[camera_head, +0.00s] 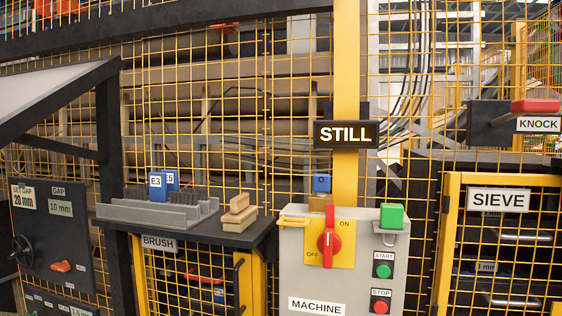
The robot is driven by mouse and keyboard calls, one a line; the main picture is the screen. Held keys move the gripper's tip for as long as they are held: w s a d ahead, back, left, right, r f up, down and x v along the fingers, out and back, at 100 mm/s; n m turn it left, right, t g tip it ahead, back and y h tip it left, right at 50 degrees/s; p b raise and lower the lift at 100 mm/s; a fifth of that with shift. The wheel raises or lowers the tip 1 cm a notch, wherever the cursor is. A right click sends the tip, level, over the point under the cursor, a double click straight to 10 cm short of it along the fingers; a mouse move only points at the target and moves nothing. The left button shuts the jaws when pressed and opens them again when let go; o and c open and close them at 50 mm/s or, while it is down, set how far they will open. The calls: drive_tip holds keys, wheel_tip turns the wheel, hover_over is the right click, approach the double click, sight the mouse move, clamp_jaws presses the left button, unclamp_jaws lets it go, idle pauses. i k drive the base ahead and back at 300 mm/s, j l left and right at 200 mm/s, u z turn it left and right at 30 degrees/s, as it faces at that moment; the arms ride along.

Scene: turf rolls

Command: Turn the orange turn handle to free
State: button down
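The orange turn handle (61,266) is small and sits on the black gap panel (88,240) at the far left of the head view. It lies roughly level, slightly tilted. The small label beside it is too small to read, so I cannot tell its setting. A black handwheel (22,252) is left of it on the same panel. Above are a "SET GAP 20 mm" label (23,196) and a "GAP 10 mm" label (60,205). My gripper is not in view.
A dark shelf (250,238) with a grey brush rack (150,213) juts out right of the panel. A grey machine box (290,270) with a red switch handle (329,243) stands at centre. A lit sign (346,134) reads "STILL". Yellow mesh fence stands behind.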

sight(64, 266)
drive_tip(key=i+j, duration=0.15)
drive_tip(key=i, duration=0.45)
drive_tip(key=i+u, duration=0.7)
drive_tip(key=i, duration=0.2)
drive_tip(key=j+u, duration=0.55)
drive_tip(key=j, duration=0.15)
